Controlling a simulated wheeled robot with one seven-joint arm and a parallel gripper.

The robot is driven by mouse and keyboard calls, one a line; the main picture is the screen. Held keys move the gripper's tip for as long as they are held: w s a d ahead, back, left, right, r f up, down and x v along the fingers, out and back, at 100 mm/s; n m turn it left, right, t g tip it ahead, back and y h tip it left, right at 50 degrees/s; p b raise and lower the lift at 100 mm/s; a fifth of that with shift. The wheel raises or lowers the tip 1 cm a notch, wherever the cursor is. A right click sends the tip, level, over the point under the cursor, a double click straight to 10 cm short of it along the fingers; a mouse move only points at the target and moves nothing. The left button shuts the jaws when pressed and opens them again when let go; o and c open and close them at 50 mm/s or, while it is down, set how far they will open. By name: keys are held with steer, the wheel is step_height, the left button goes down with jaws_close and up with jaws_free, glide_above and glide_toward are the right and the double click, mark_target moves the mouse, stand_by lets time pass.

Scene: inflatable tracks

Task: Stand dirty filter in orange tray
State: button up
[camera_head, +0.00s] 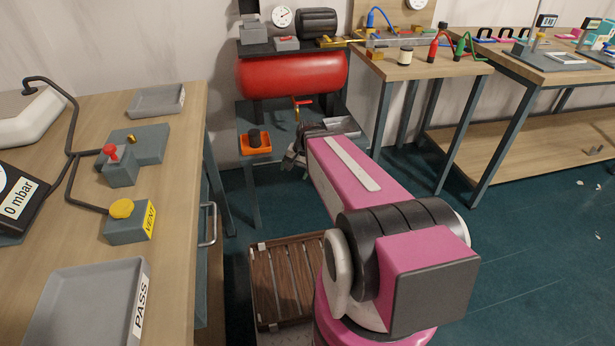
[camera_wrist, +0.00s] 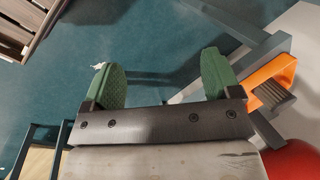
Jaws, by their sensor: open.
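The orange tray (camera_head: 256,150) sits on a low grey stand below and to the left of the red tank, in the head view. A dark cylindrical filter (camera_head: 254,137) stands upright in it. In the wrist view the orange tray (camera_wrist: 272,72) is at the right edge, with the dark ribbed filter (camera_wrist: 272,95) at it. My gripper (camera_wrist: 160,88) is open and empty, its two green fingers apart over the floor. The tray and filter lie to the right of the fingers, not between them. In the head view my gripper (camera_head: 290,160) is small, just right of the tray.
The red tank (camera_head: 292,82) stands behind and above the tray. A grey tray (camera_head: 342,126) is on the stand to the right. A wooden slatted crate (camera_head: 288,280) is on the floor. The left workbench (camera_head: 180,200) borders the stand; open floor lies at right.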

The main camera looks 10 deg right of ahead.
steer(key=s+d+n+h, duration=0.3)
steer(key=s+n, duration=0.2)
steer(key=s, duration=0.1)
steer(key=shift+d+r+n+g, duration=0.3)
steer(key=shift+r+g, duration=0.05)
steer(key=shift+g, duration=0.05)
